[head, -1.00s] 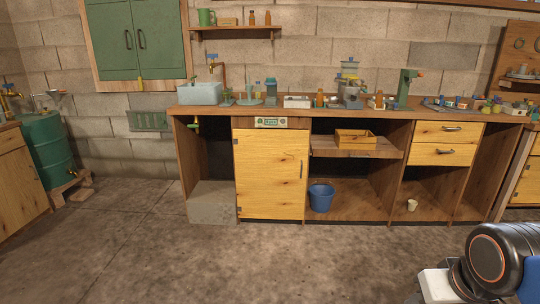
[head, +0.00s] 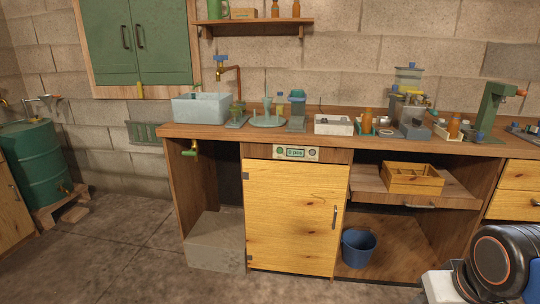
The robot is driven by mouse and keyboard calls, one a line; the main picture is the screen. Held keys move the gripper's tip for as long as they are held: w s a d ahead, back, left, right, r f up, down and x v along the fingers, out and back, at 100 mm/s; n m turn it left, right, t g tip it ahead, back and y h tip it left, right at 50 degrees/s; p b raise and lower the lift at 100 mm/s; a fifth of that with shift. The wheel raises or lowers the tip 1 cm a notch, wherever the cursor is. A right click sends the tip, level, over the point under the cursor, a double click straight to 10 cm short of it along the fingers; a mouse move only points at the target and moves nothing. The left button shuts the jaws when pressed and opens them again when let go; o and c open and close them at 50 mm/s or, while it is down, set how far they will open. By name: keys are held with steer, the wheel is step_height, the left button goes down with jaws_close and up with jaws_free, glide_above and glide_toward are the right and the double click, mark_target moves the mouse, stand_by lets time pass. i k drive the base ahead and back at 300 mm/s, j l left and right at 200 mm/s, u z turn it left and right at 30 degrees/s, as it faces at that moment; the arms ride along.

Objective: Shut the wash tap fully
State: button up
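A tap with a blue handle (head: 221,58) and a bent copper spout (head: 232,69) stands at the wall behind and above a pale blue-grey basin (head: 201,107) at the counter's left end. I take it to be the wash tap; it is too small to tell how far its handle is turned, and no stream of water is clear. A brass valve with a green part (head: 190,150) hangs under the counter below the basin. My gripper is not in view; only part of my arm shows at the lower right, well away from the tap.
The wooden counter (head: 300,141) carries green stands, a white box (head: 334,125) and bottles. A shelf (head: 255,27) hangs above. A grey block (head: 215,240) and blue bucket (head: 358,248) stand below. A green barrel (head: 40,160) stands left. Floor in front is clear.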

mark_target(220, 58)
steer(key=i+u, duration=0.4)
steer(key=i, duration=0.15)
steer(key=i+l+u, duration=0.25)
steer(key=i+u, duration=0.15)
steer(key=i, duration=0.1)
